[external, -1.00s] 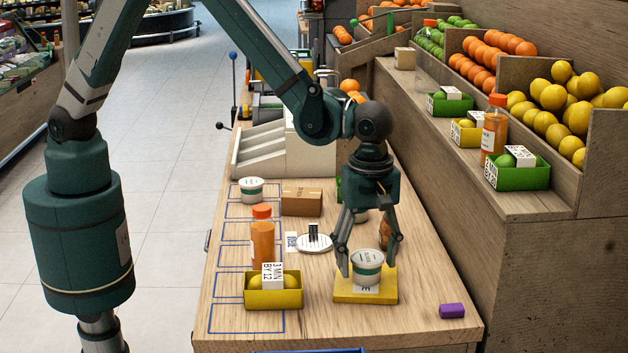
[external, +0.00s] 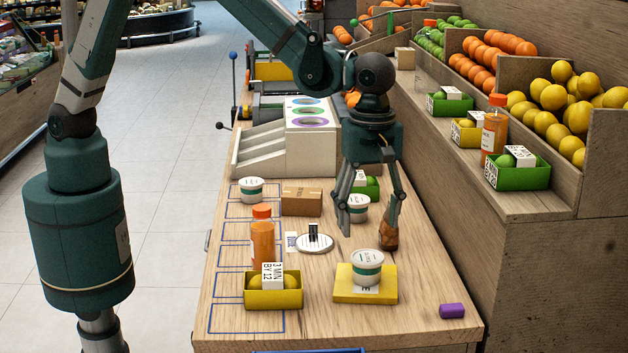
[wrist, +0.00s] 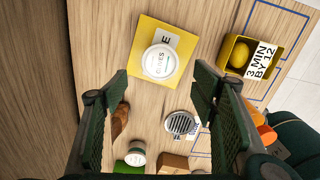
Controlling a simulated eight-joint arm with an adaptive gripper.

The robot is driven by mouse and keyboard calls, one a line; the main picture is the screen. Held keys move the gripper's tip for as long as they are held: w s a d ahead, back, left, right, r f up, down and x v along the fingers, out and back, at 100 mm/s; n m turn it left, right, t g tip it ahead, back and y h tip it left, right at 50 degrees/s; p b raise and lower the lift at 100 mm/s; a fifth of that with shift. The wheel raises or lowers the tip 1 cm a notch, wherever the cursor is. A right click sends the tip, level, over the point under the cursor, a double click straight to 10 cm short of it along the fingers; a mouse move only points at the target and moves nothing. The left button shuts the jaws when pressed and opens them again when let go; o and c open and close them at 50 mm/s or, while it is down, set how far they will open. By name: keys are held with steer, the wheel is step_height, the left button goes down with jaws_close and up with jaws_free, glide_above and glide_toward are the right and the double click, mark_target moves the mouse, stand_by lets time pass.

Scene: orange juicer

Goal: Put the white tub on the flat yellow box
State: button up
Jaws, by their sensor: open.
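A white tub (external: 367,266) with a green label stands upright on the flat yellow box (external: 350,292) at the front of the counter. In the wrist view the tub (wrist: 160,61) rests on the yellow box (wrist: 186,42), its lid facing up. My gripper (external: 368,238) is open and empty, above the counter behind the yellow box and clear of the tub. In the wrist view its fingers (wrist: 160,85) are spread wide with nothing between them. A second white tub (external: 357,208) stands behind the gripper, partly hidden by a finger. A third white tub (external: 251,189) stands at the back left.
A brown bottle (external: 389,236) stands near the right finger. An orange bottle (external: 262,238), a cardboard box (external: 302,201), a round white-rimmed item (external: 314,243) and a yellow lemon tray (external: 273,294) stand to the left. A purple block (external: 452,311) lies at front right.

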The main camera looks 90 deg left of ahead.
steer(key=shift+r, duration=1.4)
steer(key=s+a+r+m+t, duration=0.1)
steer(key=s+a+r+m, duration=0.3)
steer(key=a, duration=0.3)
steer(key=s+a+r+m+t, duration=0.1)
steer(key=s+a+r+m, duration=0.1)
steer(key=s+a+r, duration=0.4)
steer(key=s+a+r+m+t, duration=0.1)
steer(key=s+a+r+m, duration=0.2)
steer(key=a+r, duration=0.4)
steer(key=s+a+f+m+t, duration=0.1)
steer(key=s+a+m+t, duration=0.3)
steer(key=s+a+m, duration=0.6)
steer(key=s+a, duration=0.5)
steer(key=s, duration=0.4)
steer(key=shift+a+f+m, duration=0.2)
steer(key=shift+a+m, duration=0.2)
